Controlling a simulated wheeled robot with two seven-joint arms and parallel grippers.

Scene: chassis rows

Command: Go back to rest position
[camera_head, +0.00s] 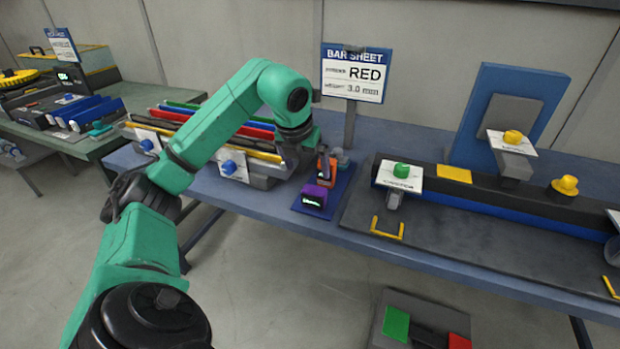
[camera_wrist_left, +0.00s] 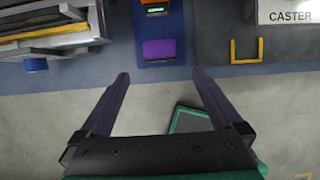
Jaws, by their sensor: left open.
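My left gripper (camera_head: 297,160) hangs at the end of the green arm, over the front part of the blue bench, beside the blue mat (camera_head: 338,199). In the head view its fingers are small and partly hidden by the wrist. In the left wrist view the gripper (camera_wrist_left: 160,78) shows two dark fingers spread wide, with nothing held between them. A purple block (camera_head: 313,196) sits on the mat; it also shows in the left wrist view (camera_wrist_left: 159,50), beyond the fingertips. My right gripper is not in view.
A rack of coloured bars (camera_head: 217,124) stands left of the mat. A bar sheet sign (camera_head: 355,72) reads RED, 3.0 mm. A dark fixture with a green knob (camera_head: 401,170) is on the right. A pedal plate (camera_head: 397,323) lies on the floor. Open floor lies before the bench.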

